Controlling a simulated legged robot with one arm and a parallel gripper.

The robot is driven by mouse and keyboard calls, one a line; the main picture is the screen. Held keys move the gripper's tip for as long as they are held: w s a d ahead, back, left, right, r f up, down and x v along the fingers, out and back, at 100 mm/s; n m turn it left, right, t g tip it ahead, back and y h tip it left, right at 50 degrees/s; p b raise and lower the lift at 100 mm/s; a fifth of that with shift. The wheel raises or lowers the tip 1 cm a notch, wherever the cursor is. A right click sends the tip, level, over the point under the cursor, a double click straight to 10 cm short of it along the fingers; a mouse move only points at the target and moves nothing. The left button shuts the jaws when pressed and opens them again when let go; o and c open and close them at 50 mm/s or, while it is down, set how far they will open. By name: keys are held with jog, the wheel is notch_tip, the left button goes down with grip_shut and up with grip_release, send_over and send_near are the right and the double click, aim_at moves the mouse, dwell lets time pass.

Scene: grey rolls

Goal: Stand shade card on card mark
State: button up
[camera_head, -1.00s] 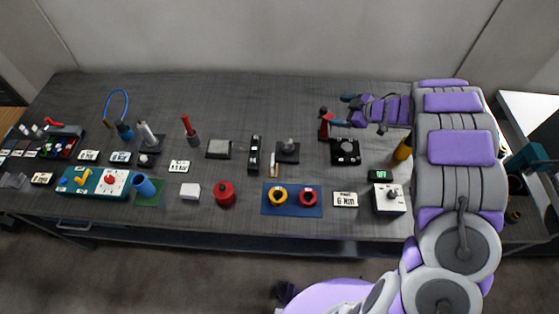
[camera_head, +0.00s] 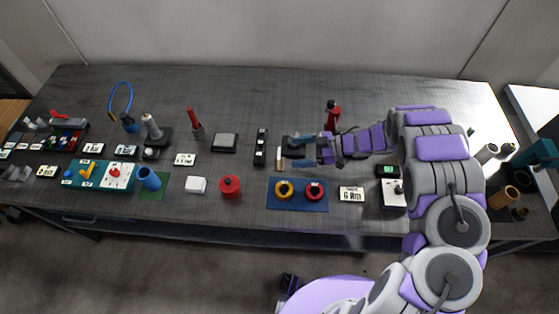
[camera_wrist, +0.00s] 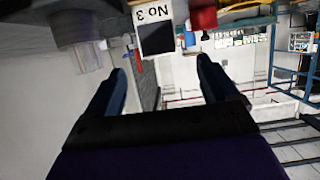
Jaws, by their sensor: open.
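The card marked "No 3" (camera_wrist: 155,30), with a dark patch on a pale face, shows upside down at the top of the wrist view, beyond my fingertips. I take it to be the shade card. In the head view a small pale and tan upright piece (camera_head: 280,158) stands just left of my gripper; it may be the same card. My gripper (camera_head: 302,153) is open, its blue fingers pointing left above the bench. In the wrist view the gripper (camera_wrist: 162,70) has nothing between its fingers. I cannot make out the card mark.
A black block with round dials (camera_head: 260,147) stands left of the gripper. A blue mat (camera_head: 297,205) with yellow and red rings lies in front.

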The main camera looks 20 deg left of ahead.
jog(key=b, duration=0.2)
send_over(275, 164)
jog(key=f, duration=0.3)
jog(key=shift+a+f, duration=0.1)
jog(key=shift+a, duration=0.15)
jog(key=shift+d, duration=0.2)
jog(key=c, duration=0.5)
jog(key=shift+a, duration=0.1)
jog(key=c, duration=0.6)
jog(key=shift+c, duration=0.2)
